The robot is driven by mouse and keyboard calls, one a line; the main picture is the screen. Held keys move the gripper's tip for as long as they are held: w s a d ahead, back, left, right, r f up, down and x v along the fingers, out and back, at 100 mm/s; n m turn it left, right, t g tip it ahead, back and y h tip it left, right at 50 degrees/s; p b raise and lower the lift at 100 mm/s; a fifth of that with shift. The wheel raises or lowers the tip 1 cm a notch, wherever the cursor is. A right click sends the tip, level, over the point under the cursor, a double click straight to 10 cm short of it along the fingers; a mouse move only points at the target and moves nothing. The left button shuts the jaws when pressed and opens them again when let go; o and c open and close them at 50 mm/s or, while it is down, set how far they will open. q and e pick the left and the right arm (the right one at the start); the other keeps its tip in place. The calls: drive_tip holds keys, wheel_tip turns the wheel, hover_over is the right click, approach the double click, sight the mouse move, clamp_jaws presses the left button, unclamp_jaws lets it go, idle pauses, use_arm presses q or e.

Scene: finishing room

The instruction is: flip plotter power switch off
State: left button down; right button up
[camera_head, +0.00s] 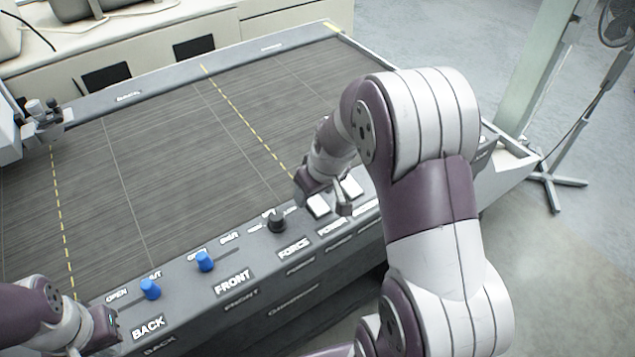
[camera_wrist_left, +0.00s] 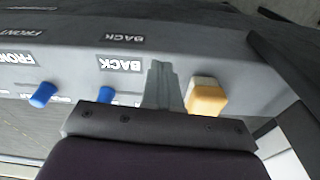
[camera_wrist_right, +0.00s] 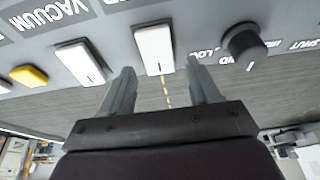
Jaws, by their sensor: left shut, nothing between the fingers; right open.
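My right gripper (camera_head: 325,193) is open and empty over these switches. In the right wrist view one white switch (camera_wrist_right: 155,48) shows between its fingertips, with the other (camera_wrist_right: 80,62) to the left; contact cannot be told. My left gripper (camera_head: 108,322) is near the BACK end of the panel. In the left wrist view it is shut and empty (camera_wrist_left: 163,82), beside an orange-and-white block (camera_wrist_left: 207,97).
Blue knobs, BACK (camera_head: 150,289) and FRONT (camera_head: 204,261), and a black FORCE knob (camera_head: 276,220) stand up from the panel. A yellow button (camera_wrist_right: 30,76) lies near the VACUUM label. The plotter bed (camera_head: 170,170) is bare. My right arm hides the panel's far end.

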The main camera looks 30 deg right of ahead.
drive_tip(key=v, duration=1.2)
drive_tip(key=shift+f, duration=0.1)
drive_tip(key=s+a+f, duration=0.3)
drive_tip(key=s+a+f+g, duration=0.1)
drive_tip(key=s+a+f, duration=0.1)
drive_tip(key=s+f, duration=0.1)
drive_tip(key=s+a+f+g, duration=0.1)
drive_tip(key=s+a+f, duration=0.2)
drive_tip(key=f, duration=0.1)
drive_tip(key=shift+a+m, duration=0.35)
drive_tip(key=shift+m, duration=0.05)
